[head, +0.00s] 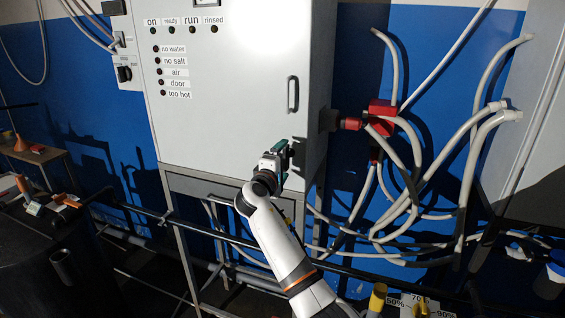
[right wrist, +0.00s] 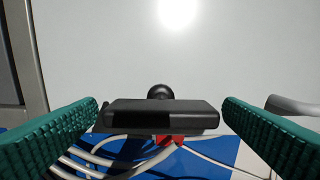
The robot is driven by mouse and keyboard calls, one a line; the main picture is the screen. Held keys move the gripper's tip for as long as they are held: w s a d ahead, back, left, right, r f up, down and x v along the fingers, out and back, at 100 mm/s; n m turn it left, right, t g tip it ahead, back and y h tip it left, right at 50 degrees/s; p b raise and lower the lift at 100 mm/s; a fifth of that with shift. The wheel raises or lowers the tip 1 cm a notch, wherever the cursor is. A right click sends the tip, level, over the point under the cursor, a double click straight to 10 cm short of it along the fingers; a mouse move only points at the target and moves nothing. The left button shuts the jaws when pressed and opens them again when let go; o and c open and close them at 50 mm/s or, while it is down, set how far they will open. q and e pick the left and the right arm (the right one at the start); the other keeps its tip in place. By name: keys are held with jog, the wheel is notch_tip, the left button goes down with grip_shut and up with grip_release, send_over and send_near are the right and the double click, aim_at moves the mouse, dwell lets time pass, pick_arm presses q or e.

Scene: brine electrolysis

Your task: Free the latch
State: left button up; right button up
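My right gripper (head: 286,152) is at the lower right of the grey cabinet's front, below the door handle (head: 292,94). In the right wrist view its two green fingers are spread wide. Between them is a black bar (right wrist: 160,117) with a round black knob (right wrist: 160,91) behind it; I take this to be the latch. The bar nearly fills the gap, its ends close to the fingertips. I cannot tell whether they touch. In the head view a dark part shows beside the fingers, mostly hidden by the gripper. My left gripper is not in view.
The grey cabinet (head: 235,105) has labelled lamps. Right of it are a red fitting (head: 381,110) and many pale hoses (head: 405,175) along the blue wall. A black pipe crosses below. Yellow-topped items (head: 378,296) stand bottom right, a black drum (head: 40,245) bottom left.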

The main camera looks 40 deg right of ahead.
jog(key=shift+a, duration=0.1)
jog(key=b+v, duration=0.5)
jog(key=v, duration=0.7)
dwell(0.5)
